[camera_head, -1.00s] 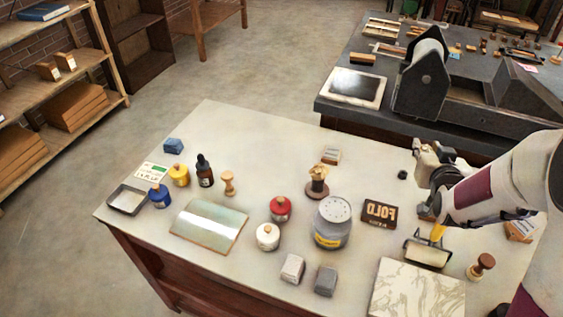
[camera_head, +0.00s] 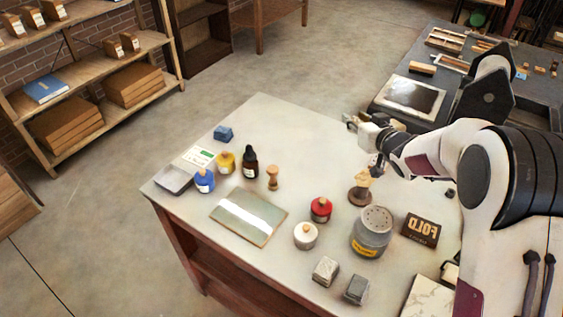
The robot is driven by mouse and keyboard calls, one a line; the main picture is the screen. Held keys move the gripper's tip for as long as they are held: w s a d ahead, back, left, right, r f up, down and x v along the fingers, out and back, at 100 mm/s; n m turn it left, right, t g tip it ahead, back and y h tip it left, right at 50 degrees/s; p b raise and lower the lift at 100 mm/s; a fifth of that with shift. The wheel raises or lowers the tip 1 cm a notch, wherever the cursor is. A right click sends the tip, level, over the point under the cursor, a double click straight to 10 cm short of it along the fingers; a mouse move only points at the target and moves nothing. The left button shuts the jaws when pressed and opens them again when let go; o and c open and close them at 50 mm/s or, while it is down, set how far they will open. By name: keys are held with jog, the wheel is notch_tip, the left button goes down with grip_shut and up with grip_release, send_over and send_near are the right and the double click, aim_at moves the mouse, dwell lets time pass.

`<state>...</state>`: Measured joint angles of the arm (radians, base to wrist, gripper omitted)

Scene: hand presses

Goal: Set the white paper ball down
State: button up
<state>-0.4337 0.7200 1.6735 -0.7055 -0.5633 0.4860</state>
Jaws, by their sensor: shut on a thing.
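My gripper (camera_head: 376,168) is above the back right part of the pale worktable (camera_head: 300,125), just above and beside a small brass-topped tool on a dark round base (camera_head: 360,197). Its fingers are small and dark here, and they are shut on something. The white paper ball cannot be made out clearly; the fingers and wrist mostly hide what is between them. I cannot tell whether the held thing touches the tool or the table.
Near the gripper are a grey shaker tin (camera_head: 372,232), a FOLD sign (camera_head: 421,229), and red (camera_head: 321,209) and white (camera_head: 306,235) knobbed pots. A metal plate (camera_head: 248,216) lies further left. The table's back middle is clear. A dark press table (camera_head: 400,115) stands behind.

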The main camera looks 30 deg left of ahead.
jog(key=s+a+f+n+g+y, duration=0.1)
jog(key=s+a+f+n+g, duration=0.1)
jog(key=a, duration=0.8)
jog(key=s+a+f+n+g+y, duration=0.1)
jog(key=s+a, duration=0.4)
jog(key=a, duration=0.5)
jog(key=shift+f+n+g+y, duration=0.4)
jog(key=shift+f+n+g, duration=0.1)
jog(key=shift+g, duration=0.2)
jog(key=shift+s, duration=0.1)
notch_tip(320, 180, down, 6)
jog(key=shift+f, duration=0.1)
jog(key=shift+f, duration=1.85)
jog(key=shift+f, duration=0.6)
jog(key=o, duration=0.7)
